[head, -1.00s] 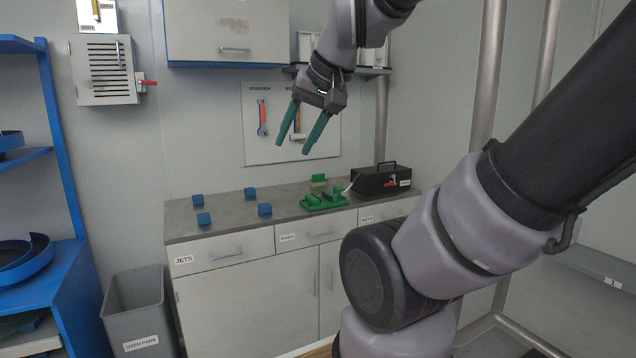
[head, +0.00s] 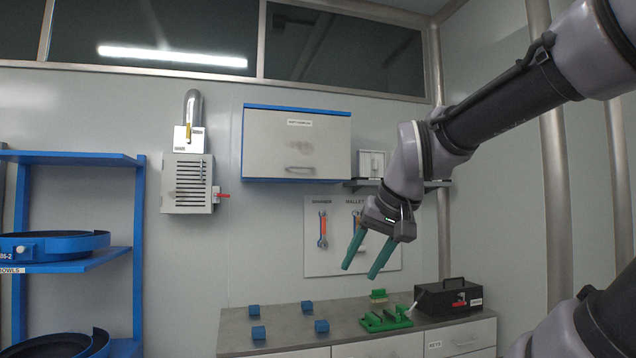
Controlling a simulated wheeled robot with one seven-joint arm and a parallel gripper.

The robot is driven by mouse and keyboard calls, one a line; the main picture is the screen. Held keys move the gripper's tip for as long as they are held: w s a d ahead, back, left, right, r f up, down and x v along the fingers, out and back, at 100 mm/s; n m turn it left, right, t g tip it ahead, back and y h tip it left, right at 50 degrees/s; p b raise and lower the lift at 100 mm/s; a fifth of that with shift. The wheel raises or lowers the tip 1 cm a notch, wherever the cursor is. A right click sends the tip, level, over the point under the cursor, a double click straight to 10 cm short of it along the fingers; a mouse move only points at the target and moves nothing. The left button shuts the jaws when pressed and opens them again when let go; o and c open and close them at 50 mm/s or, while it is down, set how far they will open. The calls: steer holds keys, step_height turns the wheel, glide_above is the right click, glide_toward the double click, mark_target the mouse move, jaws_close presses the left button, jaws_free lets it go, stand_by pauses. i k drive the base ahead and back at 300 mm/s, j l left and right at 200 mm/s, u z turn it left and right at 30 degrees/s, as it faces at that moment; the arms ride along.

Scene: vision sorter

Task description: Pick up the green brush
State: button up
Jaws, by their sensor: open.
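A small green brush (head: 378,298) with a pale tan upper part sits on the grey countertop (head: 285,342) towards the back, just behind a green fixture (head: 386,319). Its lower edge is partly hidden by that fixture. My gripper (head: 359,273) hangs in the air above the counter, tilted down to the left. Its two teal fingers are apart with nothing between them. In the picture the fingertips are above and slightly left of the brush, not touching it.
A black toolbox (head: 448,299) stands right of the green fixture. Several blue blocks (head: 307,307) lie on the left of the counter. A wall cabinet (head: 297,145) and a tool board (head: 338,225) are behind. Blue shelves (head: 140,235) stand at the left.

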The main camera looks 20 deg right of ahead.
mark_target(379, 295)
steer(key=i+l, duration=0.35)
steer(key=l, duration=0.15)
steer(key=i+l, duration=0.35)
steer(key=l, duration=0.15)
steer(key=i+l, duration=0.35)
steer(key=l, duration=0.15)
steer(key=i+l, duration=0.7)
steer(key=l, duration=0.25)
steer(key=i+l, duration=0.35)
steer(key=l, duration=0.15)
